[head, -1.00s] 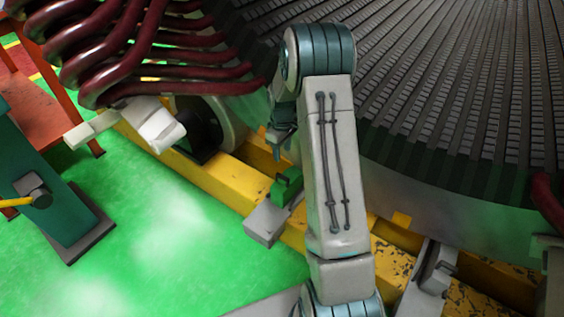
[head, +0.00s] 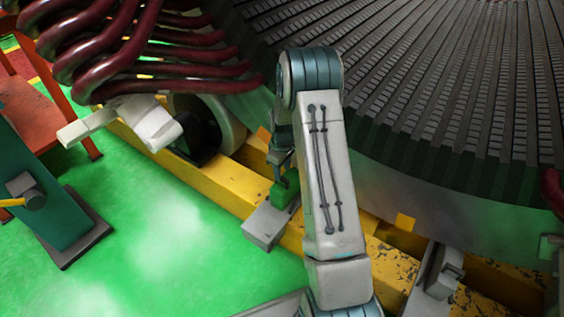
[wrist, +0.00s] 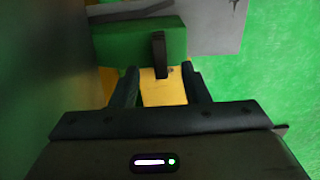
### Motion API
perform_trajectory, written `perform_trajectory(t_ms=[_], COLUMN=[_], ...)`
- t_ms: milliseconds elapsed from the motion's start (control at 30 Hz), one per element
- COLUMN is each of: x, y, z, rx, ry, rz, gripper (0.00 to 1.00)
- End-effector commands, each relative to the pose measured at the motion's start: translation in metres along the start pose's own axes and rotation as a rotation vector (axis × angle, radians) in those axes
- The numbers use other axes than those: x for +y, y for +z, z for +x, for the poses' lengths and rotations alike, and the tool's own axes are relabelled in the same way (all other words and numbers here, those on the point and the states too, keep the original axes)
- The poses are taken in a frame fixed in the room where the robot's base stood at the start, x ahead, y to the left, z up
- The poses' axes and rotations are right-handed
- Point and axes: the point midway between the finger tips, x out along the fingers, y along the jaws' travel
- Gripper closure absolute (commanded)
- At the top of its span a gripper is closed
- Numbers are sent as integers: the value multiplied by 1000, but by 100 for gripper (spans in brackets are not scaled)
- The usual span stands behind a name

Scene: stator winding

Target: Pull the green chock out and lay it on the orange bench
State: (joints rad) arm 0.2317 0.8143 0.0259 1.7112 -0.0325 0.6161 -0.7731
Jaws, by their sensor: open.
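The green chock (head: 283,193) sits on a grey bracket (head: 262,226) beside the yellow rail, close under the big stator ring. In the wrist view the green chock (wrist: 132,42) lies just beyond my fingertips, with a dark upright tab (wrist: 159,54) on its near face. My gripper (wrist: 162,73) is open and empty, its two fingers to either side of that tab. In the head view my gripper (head: 284,168) is just above the chock and partly hidden by my arm. The orange bench (head: 30,112) stands at the far left.
The yellow rail (head: 215,185) runs diagonally under the stator (head: 440,100). Dark red coils (head: 150,60) hang at upper left above a white part (head: 150,122) and a roller (head: 215,125). A dark green stand (head: 50,205) is at left. Green floor is clear between stand and rail.

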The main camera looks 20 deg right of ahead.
Motion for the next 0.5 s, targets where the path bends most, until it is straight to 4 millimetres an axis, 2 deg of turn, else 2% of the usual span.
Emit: perform_trajectory(t_ms=[33, 200, 333, 500], x=[0, 0, 0, 0], y=[0, 0, 0, 0], z=[15, 40, 52, 58], rx=[-2, -1, 0, 0], ry=[-2, -1, 0, 0], rz=[0, 1, 1, 1], gripper=[58, 58, 58, 58])
